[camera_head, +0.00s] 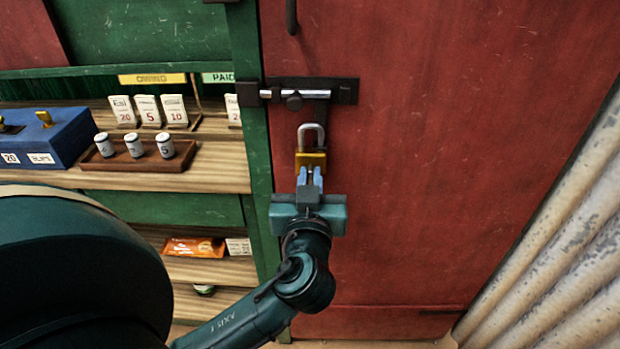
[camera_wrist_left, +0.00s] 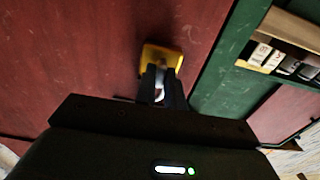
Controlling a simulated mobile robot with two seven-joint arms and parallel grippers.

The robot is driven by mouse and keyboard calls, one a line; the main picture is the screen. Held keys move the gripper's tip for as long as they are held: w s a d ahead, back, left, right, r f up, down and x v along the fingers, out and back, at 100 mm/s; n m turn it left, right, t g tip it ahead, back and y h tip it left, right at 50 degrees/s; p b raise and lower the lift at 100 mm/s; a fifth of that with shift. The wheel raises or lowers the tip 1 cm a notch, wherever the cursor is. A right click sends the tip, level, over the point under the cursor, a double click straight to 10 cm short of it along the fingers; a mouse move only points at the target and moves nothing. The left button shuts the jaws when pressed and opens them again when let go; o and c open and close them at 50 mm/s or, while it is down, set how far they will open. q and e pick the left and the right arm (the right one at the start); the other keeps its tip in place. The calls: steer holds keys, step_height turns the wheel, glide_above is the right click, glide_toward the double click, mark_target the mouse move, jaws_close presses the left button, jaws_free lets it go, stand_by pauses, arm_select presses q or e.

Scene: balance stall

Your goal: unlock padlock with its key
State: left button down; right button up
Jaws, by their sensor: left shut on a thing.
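The padlock has a yellow brass body (camera_head: 311,161) and a grey shackle (camera_head: 312,131). It hangs upright at the bolt (camera_head: 293,94) on the red door. Its yellow body also shows in the left wrist view (camera_wrist_left: 162,57). My left gripper (camera_head: 311,181) is just below the padlock, pointing up at its underside. Its fingers are shut on a small pale, silvery piece, seen in the left wrist view (camera_wrist_left: 160,84), which looks like the key. The fingers hide most of it, and I cannot tell how deep it sits. My right gripper is not in view.
Left of the door (camera_head: 430,170) a green post (camera_head: 256,150) borders shelves with a blue box (camera_head: 45,138), a brown tray (camera_head: 110,164) of small cylinders and number cards. A corrugated wall (camera_head: 560,245) stands at the right. The door front beside the padlock is clear.

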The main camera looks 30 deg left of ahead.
arm_select(q)
steer(key=shift+m, duration=0.3)
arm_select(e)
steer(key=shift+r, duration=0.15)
arm_select(q)
steer(key=shift+r+m+p, duration=0.1)
steer(key=shift+m+p, duration=0.45)
steer(key=shift+m, duration=0.35)
steer(key=shift+m+p, duration=0.4)
steer(key=shift+m, duration=0.5)
steer(key=shift+m+p, duration=0.4)
steer(key=shift+m, duration=0.5)
steer(key=m+p, duration=0.3)
steer(key=m, duration=0.3)
steer(key=shift+w+d, duration=0.1)
steer(key=m+p, duration=0.1)
steer(key=m, duration=0.2)
steer(key=shift+p, duration=0.4)
steer(key=shift+m+p, duration=0.7)
steer(key=shift+m, duration=0.6)
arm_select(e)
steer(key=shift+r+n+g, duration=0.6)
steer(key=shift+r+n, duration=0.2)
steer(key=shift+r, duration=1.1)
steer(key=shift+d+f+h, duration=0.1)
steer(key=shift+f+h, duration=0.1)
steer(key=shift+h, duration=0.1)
